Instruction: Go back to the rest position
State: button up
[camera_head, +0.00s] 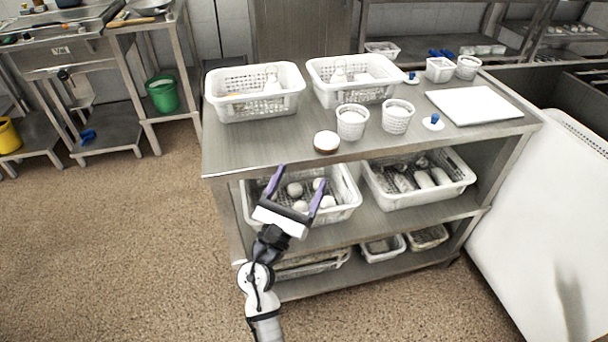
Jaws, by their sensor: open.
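My gripper (297,190) is open, with its two purple fingers apart and nothing visible between them. It is in front of the steel shelf table (255,160), below the level of its top. In the picture it overlaps the left white perforated basket (345,210) on the middle shelf, which holds several white round items. I cannot tell how far the fingertips are from the basket. My arm rises from the bottom of the view, and part of the basket's front is hidden behind the gripper.
Two white perforated baskets (222,104) (325,92), two small cups (351,123) (397,117), a round item (326,142) and a white board (474,105) stand on the top. Another basket (455,191) is on the middle shelf. A white panel (540,230) stands at right.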

jog(key=shift+s+d+r, duration=0.1)
jog(key=shift+d+r, duration=0.05)
jog(key=shift+r, duration=0.05)
dwell(0.3)
